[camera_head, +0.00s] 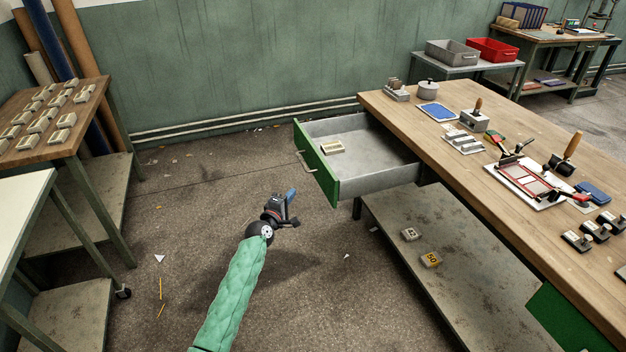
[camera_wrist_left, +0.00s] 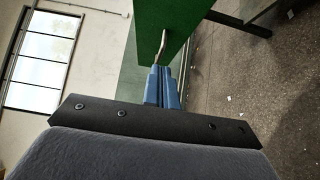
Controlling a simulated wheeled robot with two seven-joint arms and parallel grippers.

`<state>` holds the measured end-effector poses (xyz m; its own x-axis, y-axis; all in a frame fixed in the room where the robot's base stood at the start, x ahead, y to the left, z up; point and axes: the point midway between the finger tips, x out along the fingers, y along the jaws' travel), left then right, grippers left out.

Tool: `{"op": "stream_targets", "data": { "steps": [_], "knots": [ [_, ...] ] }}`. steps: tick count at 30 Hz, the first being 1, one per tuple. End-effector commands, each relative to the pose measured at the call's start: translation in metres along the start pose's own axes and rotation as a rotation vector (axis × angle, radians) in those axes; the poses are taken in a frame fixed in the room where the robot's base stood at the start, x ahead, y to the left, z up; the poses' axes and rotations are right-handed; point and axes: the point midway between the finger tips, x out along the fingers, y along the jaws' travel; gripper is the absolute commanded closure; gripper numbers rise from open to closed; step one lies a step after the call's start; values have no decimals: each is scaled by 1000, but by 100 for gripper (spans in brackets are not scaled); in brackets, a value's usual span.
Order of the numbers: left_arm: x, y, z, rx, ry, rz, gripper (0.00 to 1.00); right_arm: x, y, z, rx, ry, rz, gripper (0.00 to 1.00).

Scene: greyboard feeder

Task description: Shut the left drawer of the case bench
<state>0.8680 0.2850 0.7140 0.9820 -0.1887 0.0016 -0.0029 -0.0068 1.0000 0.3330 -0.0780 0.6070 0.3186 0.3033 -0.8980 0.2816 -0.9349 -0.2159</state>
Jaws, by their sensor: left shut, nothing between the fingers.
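The left drawer (camera_head: 365,173) of the case bench (camera_head: 468,175) stands pulled out, with a green front (camera_head: 316,168) and a metal handle (camera_head: 305,162) facing left. A small pale block (camera_head: 332,147) lies inside it. My left gripper (camera_head: 291,194) is in front of the drawer and below its handle in the head view, its blue fingers shut and empty. In the left wrist view the shut fingers (camera_wrist_left: 162,88) point toward the green drawer front (camera_wrist_left: 172,22) and its handle (camera_wrist_left: 159,47). I cannot tell whether they touch it. My right gripper is not in view.
A second green drawer front (camera_head: 565,318) shows at the bench's near end. Blocks, stamps and a framed press (camera_head: 532,182) sit on the bench top. A lower shelf (camera_head: 415,278) holds two small blocks. Tables stand at left. The floor around my left arm is mostly clear.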

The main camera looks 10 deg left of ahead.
Motion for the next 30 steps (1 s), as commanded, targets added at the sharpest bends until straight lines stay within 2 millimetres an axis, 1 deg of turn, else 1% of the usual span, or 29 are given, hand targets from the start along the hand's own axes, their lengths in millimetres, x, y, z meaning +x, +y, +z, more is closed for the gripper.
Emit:
{"op": "stream_targets", "data": {
  "steps": [4, 8, 24, 27, 30],
  "knots": [
    [8, 1, 0, -11, -1, 0, 100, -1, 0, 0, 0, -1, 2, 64],
    [23, 1, 0, -10, -1, -1, 100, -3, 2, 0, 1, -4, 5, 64],
    [102, 0, 0, -7, -2, -2, 100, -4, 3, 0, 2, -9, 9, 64],
    [112, 2, 12, -8, -2, -2, 100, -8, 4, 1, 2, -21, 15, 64],
    [120, 1, 20, -7, -2, -2, 100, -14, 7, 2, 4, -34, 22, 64]
  ]
}}
